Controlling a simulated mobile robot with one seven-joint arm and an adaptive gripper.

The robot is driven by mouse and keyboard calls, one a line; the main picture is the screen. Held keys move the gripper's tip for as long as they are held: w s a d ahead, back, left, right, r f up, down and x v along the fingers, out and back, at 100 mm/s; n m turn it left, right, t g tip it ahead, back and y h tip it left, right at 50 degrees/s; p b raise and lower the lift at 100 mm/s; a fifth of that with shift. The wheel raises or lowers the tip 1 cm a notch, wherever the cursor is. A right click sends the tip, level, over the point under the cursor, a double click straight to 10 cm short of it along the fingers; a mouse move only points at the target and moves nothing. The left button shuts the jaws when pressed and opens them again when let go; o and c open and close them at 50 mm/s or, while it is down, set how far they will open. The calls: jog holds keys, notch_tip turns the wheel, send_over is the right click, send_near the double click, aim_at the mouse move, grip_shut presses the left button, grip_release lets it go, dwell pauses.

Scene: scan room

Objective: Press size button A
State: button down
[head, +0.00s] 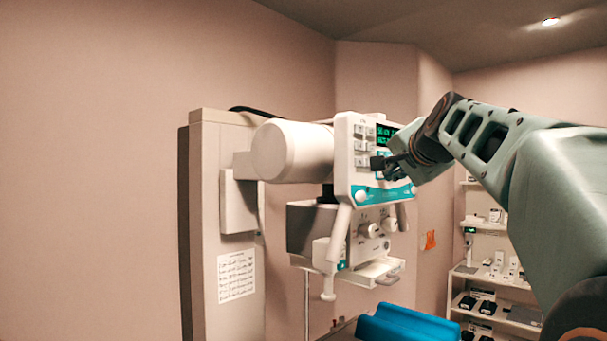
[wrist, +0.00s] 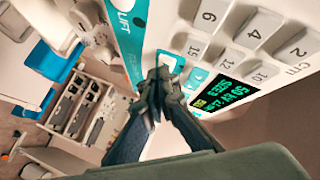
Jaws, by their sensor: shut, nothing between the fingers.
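The control panel (head: 345,135) is a white face with teal areas on the machine's front. In the wrist view the panel (wrist: 215,75) shows white keys marked 2, 4, 6, 10, 12 and 15, with "cm" beside them. A green-lit display (wrist: 225,92) sits below the keys. My gripper (head: 376,163) is shut and empty, its tips at the panel face. In the wrist view the gripper tips (wrist: 160,75) lie over a teal-edged area left of the display. I cannot tell whether they touch. No button marked A is legible; the fingers hide part of that area.
A white cylinder (head: 292,151) extends left of the panel. Knobs (head: 378,228) and handles are below it. A blue padded surface (head: 408,325) lies at the bottom. Shelves (head: 492,283) with small items stand at the right. The left wall side is clear.

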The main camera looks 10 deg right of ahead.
jog(key=shift+w+a, duration=0.2)
dwell(0.6)
jog(key=shift+s+d+b, duration=0.35)
jog(key=shift+s+d, duration=0.2)
jog(key=shift+s, duration=0.1)
jog(key=shift+s+d+b, duration=0.5)
jog(key=shift+s+d, duration=0.3)
jog(key=shift+s, duration=0.2)
jog(key=shift+s+d+b, duration=0.5)
jog(key=shift+s+d, duration=0.25)
jog(key=shift+s, duration=0.2)
